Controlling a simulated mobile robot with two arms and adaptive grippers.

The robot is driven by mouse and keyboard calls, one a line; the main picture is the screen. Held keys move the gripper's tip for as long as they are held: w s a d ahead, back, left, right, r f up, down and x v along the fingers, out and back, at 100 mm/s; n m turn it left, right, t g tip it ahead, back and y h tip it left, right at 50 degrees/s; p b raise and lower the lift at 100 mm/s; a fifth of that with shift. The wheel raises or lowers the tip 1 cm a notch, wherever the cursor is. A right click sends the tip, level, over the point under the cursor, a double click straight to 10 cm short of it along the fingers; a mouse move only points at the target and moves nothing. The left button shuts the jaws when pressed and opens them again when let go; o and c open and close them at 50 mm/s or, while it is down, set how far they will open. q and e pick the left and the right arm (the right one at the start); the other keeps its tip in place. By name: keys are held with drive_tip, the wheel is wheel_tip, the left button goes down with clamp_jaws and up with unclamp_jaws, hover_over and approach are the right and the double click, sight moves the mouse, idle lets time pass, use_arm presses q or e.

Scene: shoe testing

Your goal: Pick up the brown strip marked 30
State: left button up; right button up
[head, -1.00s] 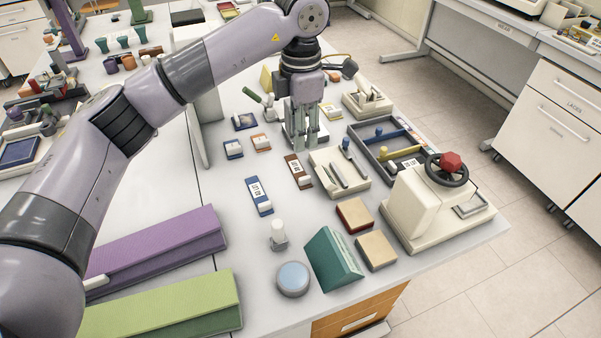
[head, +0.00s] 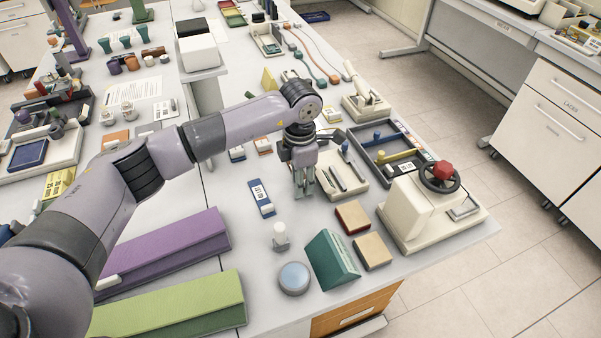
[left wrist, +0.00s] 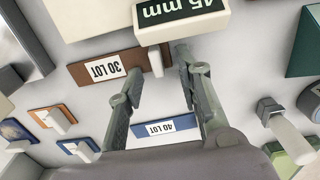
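The brown strip (left wrist: 99,70) marked 30 LOT lies flat in the left wrist view, with a small white tab at its right end. In the head view my left gripper and arm hide it. My left gripper (head: 305,192) points down over the table; it also shows in the left wrist view (left wrist: 161,63). Its fingers are apart, with the white tab showing between the fingertips. Whether they touch it I cannot tell. A blue strip (head: 261,197) marked 40 LOT lies to the left of the gripper; it also shows in the left wrist view (left wrist: 165,127). My right gripper is not in view.
A white block marked 45 mm (left wrist: 182,18) is close beyond the fingertips. A cream tray (head: 346,176) with metal bars stands right of the gripper. A white knob (head: 280,235), red-edged block (head: 352,217) and teal wedge (head: 331,259) stand nearer the front.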

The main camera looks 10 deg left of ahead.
use_arm(q)
drive_tip(key=shift+c, duration=0.6)
clamp_jaws()
